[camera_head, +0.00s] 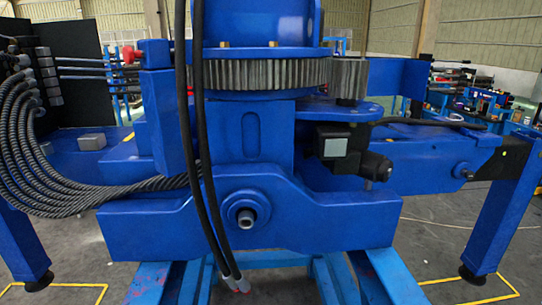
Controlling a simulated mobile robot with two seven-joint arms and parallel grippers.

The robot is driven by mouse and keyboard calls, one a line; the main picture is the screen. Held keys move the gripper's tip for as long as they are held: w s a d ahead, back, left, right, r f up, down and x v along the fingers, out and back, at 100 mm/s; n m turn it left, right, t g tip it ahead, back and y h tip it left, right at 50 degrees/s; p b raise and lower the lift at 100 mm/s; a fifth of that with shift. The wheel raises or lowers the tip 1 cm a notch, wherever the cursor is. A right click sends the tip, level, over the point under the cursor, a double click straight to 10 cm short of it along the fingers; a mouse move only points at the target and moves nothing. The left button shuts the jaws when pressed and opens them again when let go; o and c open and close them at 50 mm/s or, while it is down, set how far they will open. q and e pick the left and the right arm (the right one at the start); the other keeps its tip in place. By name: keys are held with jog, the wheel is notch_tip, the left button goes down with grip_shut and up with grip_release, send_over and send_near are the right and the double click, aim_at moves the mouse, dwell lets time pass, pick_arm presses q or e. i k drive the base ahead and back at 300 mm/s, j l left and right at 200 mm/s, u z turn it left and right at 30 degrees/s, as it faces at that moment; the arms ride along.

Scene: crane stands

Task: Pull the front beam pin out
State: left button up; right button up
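The front beam (170,228) is a wide blue crossbeam low in the middle of the head view. A metal pin (247,219) with a dark hollow end sits in a round blue boss (232,205) at the beam's centre. Its end sticks out a little toward me. Two black hoses (206,170) hang down just left of the pin and partly cross the boss's left side. Neither of my grippers is in view, and nothing touches the pin's visible end.
A bundle of grey braided hoses (30,160) loops at the left. Blue stands (385,275) hold the beam from below. Outrigger legs (505,215) stand at both sides. A toothed ring (255,74) is above. The space in front of the pin looks clear.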

aim_at(469, 175)
jog(key=z, duration=1.35)
jog(key=i+l, duration=0.1)
jog(key=l, duration=0.35)
jog(key=i+l, duration=0.15)
jog(key=l, duration=0.35)
jog(key=i+l, duration=0.15)
jog(key=l, duration=0.15)
jog(key=i+l+u, duration=0.1)
jog(key=i+l, duration=0.15)
jog(key=l, duration=0.3)
jog(key=i+l+u, duration=0.1)
jog(key=i+l, duration=0.25)
jog(key=i+l+u, duration=0.1)
jog(key=i+l, duration=0.2)
jog(key=l, duration=0.15)
jog(key=i+l+u, duration=0.1)
jog(key=i, duration=0.6)
jog(key=i+l, duration=0.2)
jog(key=i, duration=0.5)
jog(key=j+u, duration=0.05)
